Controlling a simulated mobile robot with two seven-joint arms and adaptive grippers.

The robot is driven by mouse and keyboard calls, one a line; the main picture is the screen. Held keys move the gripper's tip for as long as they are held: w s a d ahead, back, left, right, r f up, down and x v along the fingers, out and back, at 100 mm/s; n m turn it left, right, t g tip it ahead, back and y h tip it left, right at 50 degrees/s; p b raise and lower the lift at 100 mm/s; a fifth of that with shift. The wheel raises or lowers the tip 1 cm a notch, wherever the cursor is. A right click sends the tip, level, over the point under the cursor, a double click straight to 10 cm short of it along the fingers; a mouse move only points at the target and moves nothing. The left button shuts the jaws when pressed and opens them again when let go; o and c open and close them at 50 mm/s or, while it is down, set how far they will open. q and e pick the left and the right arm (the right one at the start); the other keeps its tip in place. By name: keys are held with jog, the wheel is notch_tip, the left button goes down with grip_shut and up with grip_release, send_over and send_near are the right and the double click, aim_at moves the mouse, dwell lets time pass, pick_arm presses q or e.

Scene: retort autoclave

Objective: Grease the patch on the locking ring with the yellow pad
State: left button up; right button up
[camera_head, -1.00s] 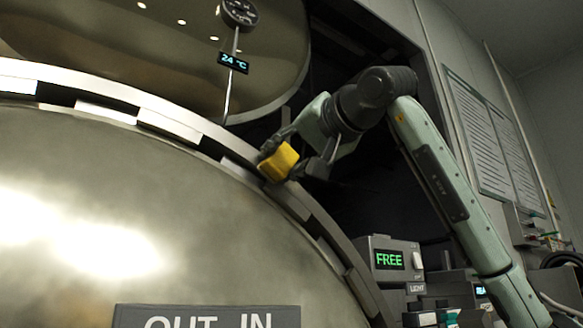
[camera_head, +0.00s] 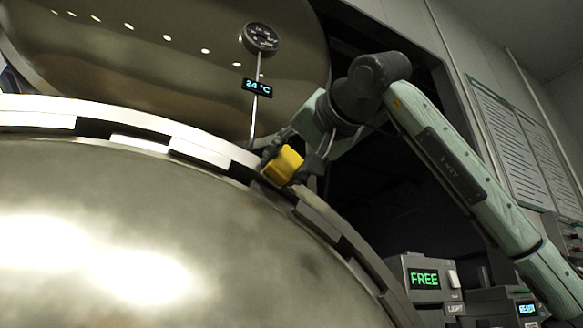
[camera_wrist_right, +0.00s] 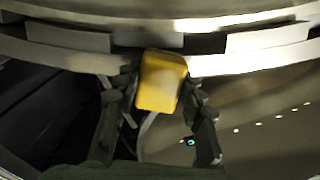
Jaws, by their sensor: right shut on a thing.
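The yellow pad (camera_head: 283,166) is held by my right gripper (camera_head: 287,160), which is shut on it. In the right wrist view the pad (camera_wrist_right: 160,82) sits between the two dark fingers, close against the edge of the locking ring (camera_wrist_right: 240,62). In the head view the pad is at the metal locking ring (camera_head: 205,150), at its upper right curve; I cannot tell whether they touch. I cannot make out the patch; the pad and gripper may hide it. My left gripper is not in view.
The large domed door (camera_head: 150,230) fills the lower left. Behind it are a dial gauge (camera_head: 262,38) and a 24 °C display (camera_head: 257,87). A box reading FREE (camera_head: 424,279) stands at the lower right. A dark gap lies behind my right arm.

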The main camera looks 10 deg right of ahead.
aim_at(327, 210)
jog(key=shift+w+d+f, duration=0.65)
jog(key=shift+d+f, duration=0.25)
jog(key=shift+d, duration=0.85)
jog(key=shift+w+d+f, duration=0.6)
jog(key=shift+d+f, duration=0.3)
jog(key=shift+d, duration=0.8)
jog(key=shift+w+d+f, duration=0.65)
jog(key=shift+d+f, duration=0.25)
jog(key=shift+d, duration=0.85)
jog(key=shift+s, duration=0.1)
jog(key=shift+b+v, duration=0.4)
jog(key=shift+v, duration=2.55)
jog(key=v, duration=0.3)
jog(key=shift+r, duration=0.1)
jog(key=shift+a, duration=0.1)
